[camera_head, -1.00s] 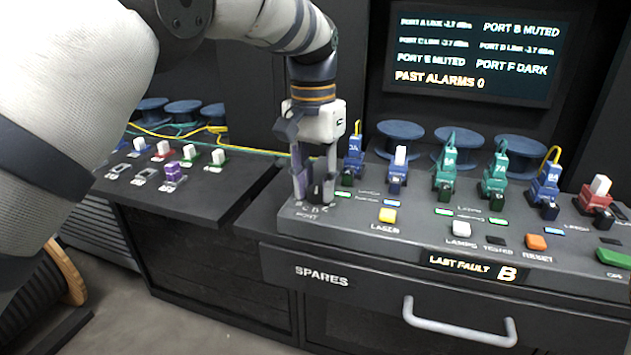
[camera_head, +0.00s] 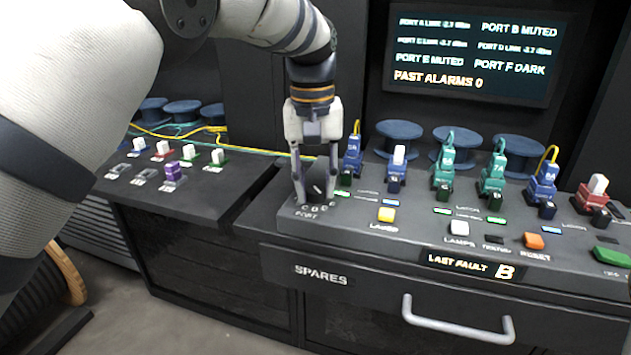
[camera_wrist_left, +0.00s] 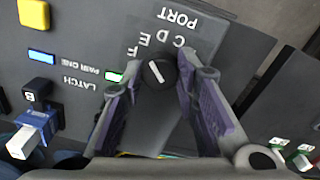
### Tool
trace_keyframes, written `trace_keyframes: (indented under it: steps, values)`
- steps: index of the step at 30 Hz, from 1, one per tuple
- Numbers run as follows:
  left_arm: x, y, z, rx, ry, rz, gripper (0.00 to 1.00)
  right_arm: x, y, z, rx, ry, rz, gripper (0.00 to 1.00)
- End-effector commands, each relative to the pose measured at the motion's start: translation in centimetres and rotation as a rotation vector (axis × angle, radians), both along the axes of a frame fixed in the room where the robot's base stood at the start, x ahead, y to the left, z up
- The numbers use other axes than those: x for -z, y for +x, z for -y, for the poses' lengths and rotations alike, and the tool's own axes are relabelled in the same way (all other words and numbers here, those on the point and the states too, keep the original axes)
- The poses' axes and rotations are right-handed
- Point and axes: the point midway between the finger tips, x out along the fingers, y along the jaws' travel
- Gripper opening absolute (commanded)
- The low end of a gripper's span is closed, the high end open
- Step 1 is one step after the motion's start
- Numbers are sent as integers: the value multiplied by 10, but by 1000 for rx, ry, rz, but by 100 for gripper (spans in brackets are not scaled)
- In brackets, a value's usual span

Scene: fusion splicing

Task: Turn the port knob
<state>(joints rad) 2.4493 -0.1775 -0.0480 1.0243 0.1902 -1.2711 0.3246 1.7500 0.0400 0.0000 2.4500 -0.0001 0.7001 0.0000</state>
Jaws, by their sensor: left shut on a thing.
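The port knob (camera_wrist_left: 158,73) is a round black knob with a white pointer line. It stands on the grey console beside the PORT label, and in the head view (camera_head: 318,189) it sits at the console's left front corner. Letters C, D, E and F show beside it. In the wrist view the line slants toward the letters, roughly at E; which end is the pointer I cannot tell. My left gripper (camera_head: 315,193) points down with its fingers on either side of the knob, shut on it; it also shows in the wrist view (camera_wrist_left: 166,80). My right gripper is not in view.
Blue and green connectors (camera_head: 443,170) stand in a row to the right. A yellow LASER button (camera_head: 387,215) is nearest the gripper on that side. The screen (camera_head: 474,50) reads past alarms 0. A lower console with small plugs (camera_head: 172,171) is at left.

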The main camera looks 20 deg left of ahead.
Motion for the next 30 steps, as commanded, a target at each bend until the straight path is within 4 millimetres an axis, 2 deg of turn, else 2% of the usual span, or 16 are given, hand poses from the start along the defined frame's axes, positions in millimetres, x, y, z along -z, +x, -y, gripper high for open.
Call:
trace_keyframes:
  steps: [11, 12, 14, 24, 26, 30]
  values:
    - [1, 0, 0, -3, 1, -1, 0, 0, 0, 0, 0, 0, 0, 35]
    - [1, 0, 0, -2, 1, -1, 35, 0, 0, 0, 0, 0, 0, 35]
    - [1, 0, 0, -2, 1, -1, 48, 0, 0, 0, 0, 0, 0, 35]
    - [-4, 0, 0, -2, 0, 1, 49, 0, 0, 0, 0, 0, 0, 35]
    - [-13, 1, 0, -1, 0, 3, 49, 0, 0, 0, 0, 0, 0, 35]
    - [-51, 1, -1, -1, -2, 6, 49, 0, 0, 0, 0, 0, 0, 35]
